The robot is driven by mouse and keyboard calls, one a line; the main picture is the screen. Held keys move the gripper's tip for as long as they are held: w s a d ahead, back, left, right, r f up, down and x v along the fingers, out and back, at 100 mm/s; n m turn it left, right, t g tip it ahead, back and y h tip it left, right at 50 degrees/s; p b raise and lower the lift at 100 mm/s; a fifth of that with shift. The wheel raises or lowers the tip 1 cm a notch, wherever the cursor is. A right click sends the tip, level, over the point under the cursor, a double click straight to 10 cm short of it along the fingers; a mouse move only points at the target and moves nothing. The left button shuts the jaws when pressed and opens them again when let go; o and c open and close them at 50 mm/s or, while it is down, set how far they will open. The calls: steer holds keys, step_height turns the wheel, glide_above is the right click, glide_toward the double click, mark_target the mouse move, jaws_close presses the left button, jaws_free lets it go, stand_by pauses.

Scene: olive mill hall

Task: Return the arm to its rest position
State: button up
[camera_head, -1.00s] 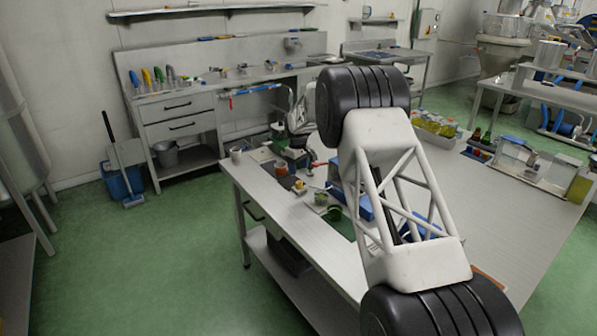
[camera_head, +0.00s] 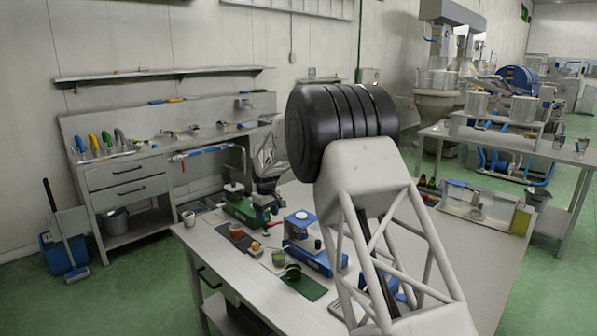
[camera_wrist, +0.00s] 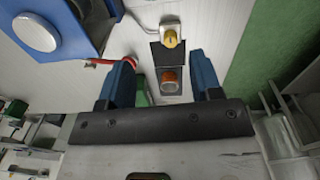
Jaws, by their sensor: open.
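My gripper (camera_wrist: 163,76) is open and empty in the wrist view, with its two blue fingers apart above the workbench. Between and beyond the fingers are a small orange-brown cup (camera_wrist: 169,82) on a dark mat and a yellow-topped piece (camera_wrist: 170,38). I see no contact with either. In the head view my white lattice arm link and black joint stand in front of the bench at centre right. The gripper's jaws cannot be made out clearly there.
A tool bench (camera_head: 125,180) stands behind.

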steer(key=s+d+r+m, duration=0.2)
steer(key=s+d+r, duration=0.45)
steer(key=s, duration=0.45)
steer(key=s+d+r+m+t, duration=0.1)
steer(key=s+d+r, duration=0.55)
steer(key=s, duration=0.35)
steer(key=s+d+r+m, duration=0.2)
steer(key=s+d+r, duration=0.5)
steer(key=s, duration=0.4)
steer(key=s+d+f+m, duration=0.1)
steer(key=s+d+f, duration=0.1)
steer(key=s, duration=0.9)
steer(key=s+d+f+m, duration=0.2)
steer(key=s+d, duration=0.2)
steer(key=s, duration=0.8)
steer(key=s+d+f+m+t, duration=0.1)
steer(key=s+d, duration=0.3)
steer(key=s, duration=0.8)
steer(key=shift+f+m, duration=0.4)
steer(key=shift+f, duration=0.2)
